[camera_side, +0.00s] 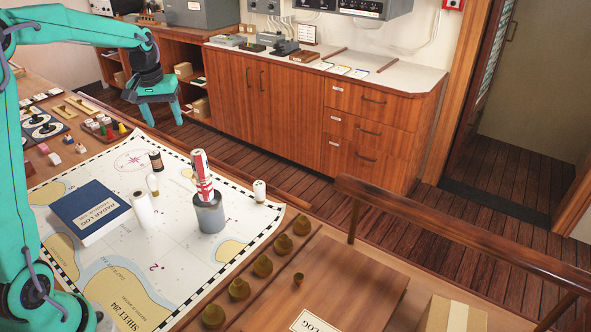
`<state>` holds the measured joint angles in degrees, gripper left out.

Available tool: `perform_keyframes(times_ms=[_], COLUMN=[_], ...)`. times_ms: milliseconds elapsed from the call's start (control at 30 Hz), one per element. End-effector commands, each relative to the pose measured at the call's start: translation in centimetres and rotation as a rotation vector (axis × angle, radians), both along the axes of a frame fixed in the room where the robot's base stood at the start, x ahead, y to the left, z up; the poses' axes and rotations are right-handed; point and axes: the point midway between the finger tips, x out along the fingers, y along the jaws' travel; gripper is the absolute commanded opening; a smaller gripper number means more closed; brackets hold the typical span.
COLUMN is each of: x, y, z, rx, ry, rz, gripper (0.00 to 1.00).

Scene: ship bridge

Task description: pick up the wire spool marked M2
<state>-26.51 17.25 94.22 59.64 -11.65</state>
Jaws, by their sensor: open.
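Several small upright cylinders that look like wire spools stand on the chart (105,275). One is a larger white spool (143,210), one a small cream spool (152,184), one a dark-banded spool (156,160), and one a white spool with a dark mark (259,191). The markings are too small to read, so I cannot tell which is M2. My gripper (163,117) is open and empty, raised at the upper left. In the picture it is above the dark-banded spool, apart from all of them.
A grey pot (210,215) holding red-and-white rolls stands among the spools. A blue radar log book (90,211) lies to the left. Small blocks and pegs sit at the left. A wooden rail (450,232) edges the right.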

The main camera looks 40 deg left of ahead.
Motion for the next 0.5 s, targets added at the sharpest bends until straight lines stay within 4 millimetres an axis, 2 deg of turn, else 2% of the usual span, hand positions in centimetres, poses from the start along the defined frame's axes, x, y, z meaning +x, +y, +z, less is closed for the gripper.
perform_keyframes(times_ms=[33,200,500], x=[0.4,1.5,1.9], y=[1.3,5.3,11.8], z=[-1.0,-4.0,-10.0], rx=[-0.009,-0.031,-0.072], ry=[0.014,0.048,0.104], rz=[0.027,0.109,0.245], gripper=[0.58,0.58,0.58])
